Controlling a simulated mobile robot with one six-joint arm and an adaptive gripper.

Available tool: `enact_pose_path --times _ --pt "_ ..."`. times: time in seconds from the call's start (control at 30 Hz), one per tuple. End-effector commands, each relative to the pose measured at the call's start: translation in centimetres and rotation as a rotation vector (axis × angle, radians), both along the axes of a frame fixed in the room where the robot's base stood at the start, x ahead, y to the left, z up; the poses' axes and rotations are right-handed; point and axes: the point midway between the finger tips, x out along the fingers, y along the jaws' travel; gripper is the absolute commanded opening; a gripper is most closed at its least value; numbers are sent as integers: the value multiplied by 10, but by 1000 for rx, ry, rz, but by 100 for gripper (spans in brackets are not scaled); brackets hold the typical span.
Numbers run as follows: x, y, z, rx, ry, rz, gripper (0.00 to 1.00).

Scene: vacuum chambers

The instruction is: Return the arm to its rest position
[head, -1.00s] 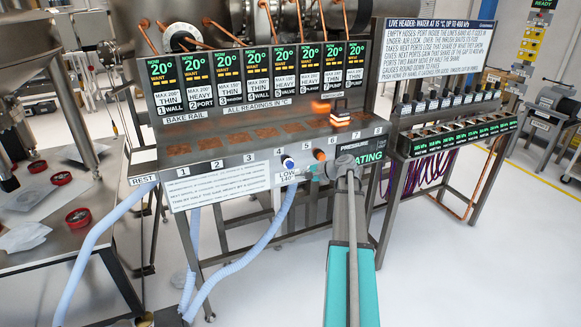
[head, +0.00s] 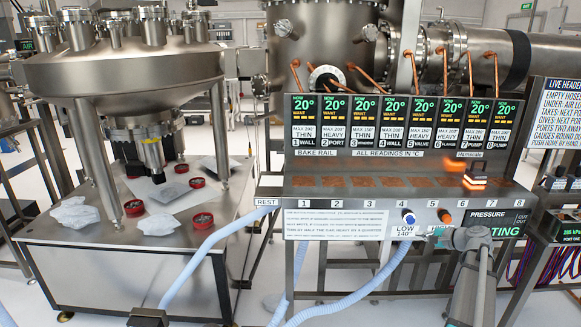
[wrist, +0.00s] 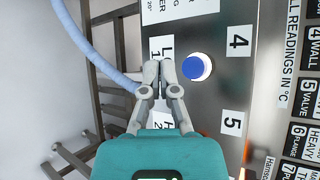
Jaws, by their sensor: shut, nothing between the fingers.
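My gripper (wrist: 160,68) is shut and empty in the wrist view. Its fingertips are close together in front of the rail's front panel, over part of the LOW label and just left of the blue knob (wrist: 196,67). I cannot tell whether they touch the panel. In the head view my gripper (head: 422,235) is small and partly hidden by my arm, just below and right of the blue knob (head: 408,216). The orange knob (head: 444,216) is above it. My arm reaches in from the lower right.
The bake rail (head: 350,190) carries a row of temperature displays. Pale blue hoses (head: 345,302) hang below its front. A steel table (head: 75,262) with red-rimmed round parts and a large vessel (head: 130,75) stands left. The live header (head: 566,226) stands right.

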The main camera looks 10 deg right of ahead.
Motion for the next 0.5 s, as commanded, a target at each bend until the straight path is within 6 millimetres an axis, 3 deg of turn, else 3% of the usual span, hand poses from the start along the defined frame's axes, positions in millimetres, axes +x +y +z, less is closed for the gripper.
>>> enact_pose_path --times 0.17,0.27,0.5 --pt "2 13 -3 -18 12 22 0" --pt "4 32 -8 -47 30 57 0" --pt "7 107 -29 -170 106 207 0"
